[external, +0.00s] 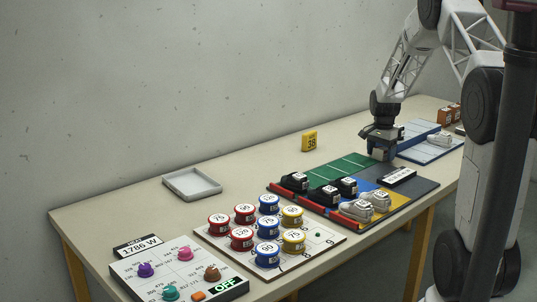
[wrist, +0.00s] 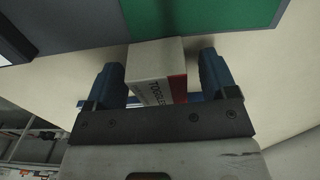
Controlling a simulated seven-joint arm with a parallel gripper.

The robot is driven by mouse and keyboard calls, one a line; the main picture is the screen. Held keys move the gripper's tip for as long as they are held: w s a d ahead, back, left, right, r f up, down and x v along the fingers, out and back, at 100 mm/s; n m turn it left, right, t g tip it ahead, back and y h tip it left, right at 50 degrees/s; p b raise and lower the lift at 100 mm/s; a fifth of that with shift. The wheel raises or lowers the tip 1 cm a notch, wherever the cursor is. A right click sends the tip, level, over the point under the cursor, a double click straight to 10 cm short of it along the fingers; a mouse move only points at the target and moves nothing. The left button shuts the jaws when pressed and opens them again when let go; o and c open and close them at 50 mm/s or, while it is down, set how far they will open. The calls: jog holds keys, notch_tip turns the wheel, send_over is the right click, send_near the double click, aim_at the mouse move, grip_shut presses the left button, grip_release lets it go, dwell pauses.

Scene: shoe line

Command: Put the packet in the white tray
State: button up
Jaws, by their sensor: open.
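A white box-shaped packet (wrist: 156,62) with a red side and dark printing shows in the wrist view. It lies between the two blue fingers of my gripper (wrist: 165,75). The gripper is open, with the fingers on either side of the packet. In the external view my gripper (external: 383,153) is low at the far edge of the green and blue board, and it mostly hides the packet there. The white tray (external: 192,184) is a shallow, empty square tray at the left back of the table.
A yellow block (external: 309,141) stands behind the green board (external: 335,172). Black and light shoes stand on the coloured boards. Several round tins (external: 268,228) stand on a white board, with a knob panel (external: 180,268) at front left. Bare table lies between tray and boards.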

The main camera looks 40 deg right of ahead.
aim_at(381, 148)
jog(key=shift+c, duration=0.2)
dwell(0.3)
jog(key=c, duration=1.1)
jog(key=shift+r, duration=0.15)
jog(key=shift+r, duration=0.55)
notch_tip(381, 148, up, 2)
jog(key=shift+r, duration=0.1)
jog(key=s+a, duration=0.3)
jog(key=s, duration=0.1)
jog(key=s+a+r, duration=0.1)
jog(key=s+a, duration=0.2)
jog(key=s, duration=0.1)
jog(key=s+a, duration=0.4)
jog(key=shift+s+r, duration=0.2)
jog(key=shift+s, duration=0.1)
